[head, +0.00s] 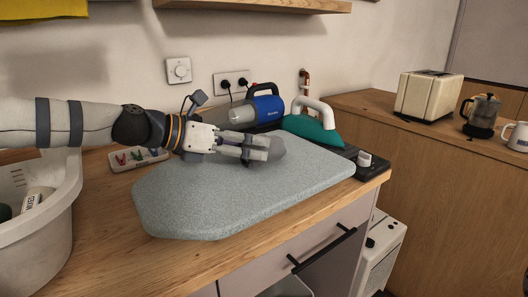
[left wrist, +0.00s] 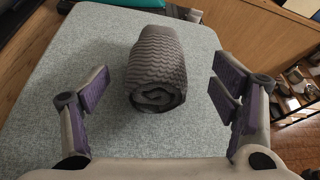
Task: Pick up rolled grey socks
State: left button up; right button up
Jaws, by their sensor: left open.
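The rolled grey socks (left wrist: 156,68) lie on the grey ironing pad (head: 185,211). In the left wrist view they are a ribbed dark grey roll with the spiral end towards me. In the head view the socks (head: 276,148) show just past my fingers, partly hidden by them. My left gripper (head: 262,146) is open. In the left wrist view its fingers (left wrist: 158,95) stand wide apart on either side of the near end of the roll, with gaps on both sides and no contact visible. My right gripper is in neither view.
A blue handheld vacuum (head: 256,111) and a teal iron (head: 312,126) stand behind the pad. A tray with small coloured clips (head: 137,157) lies behind my left wrist. A white laundry basket (head: 45,226) is at the left. The pad's front part is clear.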

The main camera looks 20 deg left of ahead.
pick_arm(q)
jog(key=shift+w+d+f+b, duration=0.3)
jog(key=shift+w+d+f, duration=0.6)
jog(key=shift+w+f, duration=0.2)
jog(key=shift+w+d+r, duration=0.1)
jog(key=shift+w+d, duration=0.05)
jog(key=shift+r, duration=0.2)
jog(key=c, duration=1.2)
